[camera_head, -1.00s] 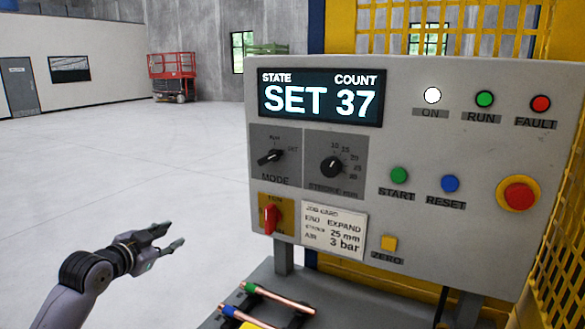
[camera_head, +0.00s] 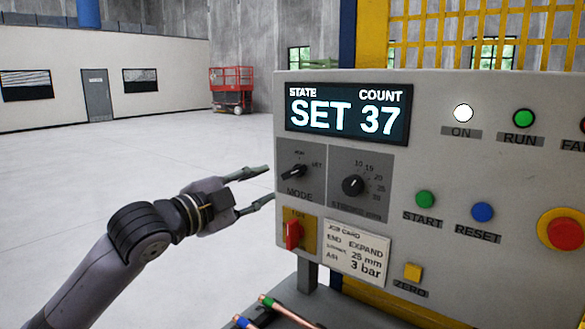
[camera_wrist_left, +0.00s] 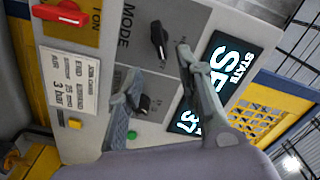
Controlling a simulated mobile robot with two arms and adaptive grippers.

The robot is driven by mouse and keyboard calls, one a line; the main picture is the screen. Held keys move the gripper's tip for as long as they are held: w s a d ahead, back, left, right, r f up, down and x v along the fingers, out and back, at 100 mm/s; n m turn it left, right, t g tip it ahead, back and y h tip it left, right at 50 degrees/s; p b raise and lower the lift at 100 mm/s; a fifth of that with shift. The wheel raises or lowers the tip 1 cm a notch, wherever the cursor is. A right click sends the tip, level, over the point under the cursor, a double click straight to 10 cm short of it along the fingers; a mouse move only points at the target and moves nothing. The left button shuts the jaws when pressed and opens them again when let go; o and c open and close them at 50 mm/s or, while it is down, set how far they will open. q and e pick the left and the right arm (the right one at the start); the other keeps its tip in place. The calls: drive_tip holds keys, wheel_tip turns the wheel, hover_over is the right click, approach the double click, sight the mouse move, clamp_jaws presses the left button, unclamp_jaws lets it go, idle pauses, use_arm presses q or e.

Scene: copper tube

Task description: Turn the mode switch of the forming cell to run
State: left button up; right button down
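The mode switch (camera_head: 294,173) is a black knob on a dark grey plate at the left of the control panel (camera_head: 440,110). Its bar lies slanted, toward the SET mark, and the display (camera_head: 348,115) reads SET 37. My left gripper (camera_head: 260,188) is just left of the panel edge, open and empty, with its fingers pointing at the mode plate. In the left wrist view, the mode switch (camera_wrist_left: 159,39) shows just beyond the gap between the fingertips (camera_wrist_left: 158,62). No contact can be made out. My right gripper is not in view.
The stroke knob (camera_head: 352,186) is just right of the mode switch, and a red switch (camera_head: 293,234) is below it. Green (camera_head: 425,199) and blue (camera_head: 482,211) buttons and a red emergency button (camera_head: 565,233) are further right. Copper tubes (camera_head: 285,312) lie below. Floor left is free.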

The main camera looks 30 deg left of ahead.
sight(291, 174)
use_arm(q)
drive_tip(key=w+p, duration=0.1)
drive_tip(key=w, duration=0.2)
drive_tip(key=w+p, duration=0.1)
drive_tip(key=w, duration=0.2)
drive_tip(key=w+p, duration=0.1)
drive_tip(key=w, duration=0.2)
drive_tip(key=shift+d+r+p, duration=0.15)
drive_tip(key=shift+d+p, duration=0.15)
drive_tip(key=shift+p, duration=0.1)
drive_tip(key=shift+w+d, duration=0.1)
drive_tip(key=shift+w, duration=0.65)
drive_tip(key=shift+c, duration=0.2)
drive_tip(key=c, duration=0.7)
drive_tip(key=shift+f, duration=0.2)
clamp_jaws()
